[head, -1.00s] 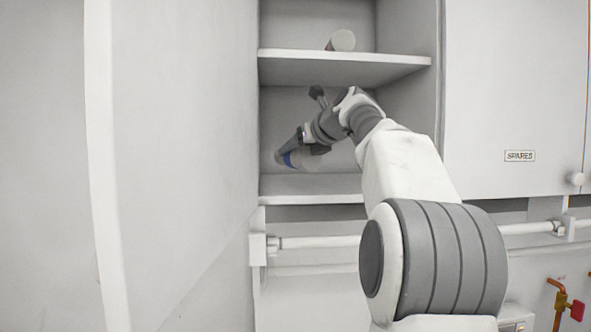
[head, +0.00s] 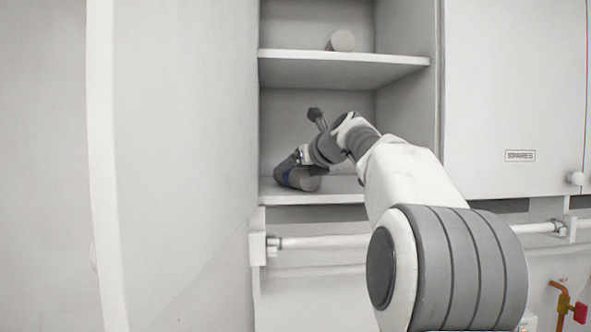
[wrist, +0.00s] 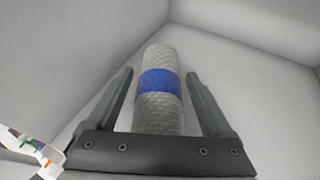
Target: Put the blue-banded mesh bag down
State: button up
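The blue-banded mesh bag (wrist: 158,118) is a pale grey, textured roll with a blue band around its middle. In the head view the bag (head: 309,184) lies on the lower shelf (head: 330,191) of the open cabinet, partly hidden by my gripper (head: 288,174). In the wrist view my gripper (wrist: 160,75) has one finger on each side of the bag near its band. A narrow gap shows between each fingertip and the bag, so the fingers look open around it.
A pale cylinder (head: 342,41) lies on the upper shelf (head: 340,70), above my arm. The open cabinet door (head: 180,150) stands close on the left. A closed door labelled SPARES (head: 520,156) is on the right. The lower shelf has bare room right of the bag.

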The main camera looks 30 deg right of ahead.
jog(key=shift+r, duration=0.1)
jog(key=shift+s+r, duration=0.15)
jog(key=b+v, duration=0.2)
jog(key=v, duration=0.9)
jog(key=shift+s+r, duration=0.15)
jog(key=shift+s, duration=0.2)
